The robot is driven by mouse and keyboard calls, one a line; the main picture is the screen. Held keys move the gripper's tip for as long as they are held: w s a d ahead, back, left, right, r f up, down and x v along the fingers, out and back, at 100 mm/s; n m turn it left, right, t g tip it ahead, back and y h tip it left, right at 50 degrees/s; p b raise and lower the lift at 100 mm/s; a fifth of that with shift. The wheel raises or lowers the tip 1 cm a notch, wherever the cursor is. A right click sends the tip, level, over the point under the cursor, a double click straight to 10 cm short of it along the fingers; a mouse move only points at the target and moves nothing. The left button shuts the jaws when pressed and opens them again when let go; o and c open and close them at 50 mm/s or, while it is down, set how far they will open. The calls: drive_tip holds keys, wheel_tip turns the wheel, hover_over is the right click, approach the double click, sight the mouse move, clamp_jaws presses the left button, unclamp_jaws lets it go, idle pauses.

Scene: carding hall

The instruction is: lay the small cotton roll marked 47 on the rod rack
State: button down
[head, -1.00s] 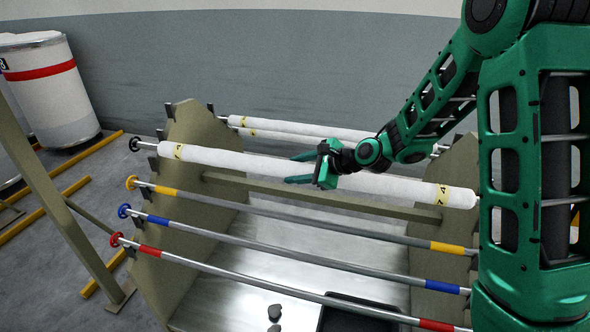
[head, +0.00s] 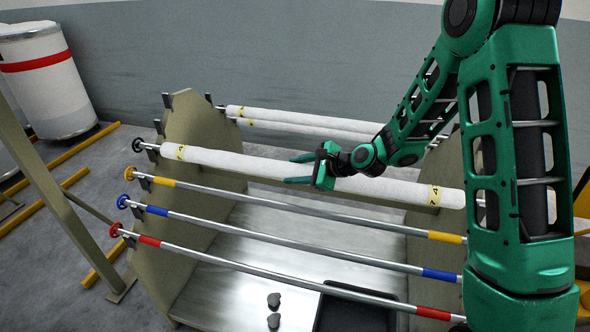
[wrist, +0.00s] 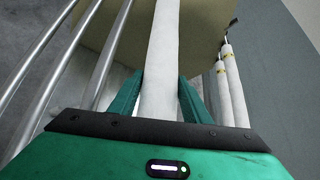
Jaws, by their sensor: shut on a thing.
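The small white cotton roll (head: 240,163) has yellow labels at its ends. The right-hand label shows a 4 and a 7, turned sideways. Its rod ends at the left in a black knob. My gripper (head: 293,169) is shut on the roll near its middle; in the wrist view its fingers (wrist: 160,77) flank the roll closely. The rod rack has a tan left side panel (head: 205,135) with dark brackets along its edge. The roll lies across the rack, above the yellow-banded rod. Its left rod end is close by the panel; whether it touches a bracket I cannot tell. My arm hides the right end.
Rods with yellow bands (head: 300,203), blue bands (head: 290,238) and red bands (head: 280,270) span the rack's front. Two more white rolls (head: 290,118) lie at the back. A tan post (head: 50,190) stands left. A white drum (head: 45,85) stands behind it.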

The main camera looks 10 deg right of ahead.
idle(0.3)
drive_tip(key=shift+c, duration=1.2)
unclamp_jaws()
drive_tip(key=shift+f, duration=0.1)
drive_tip(key=v, duration=0.9)
drive_tip(key=shift+d, duration=0.1)
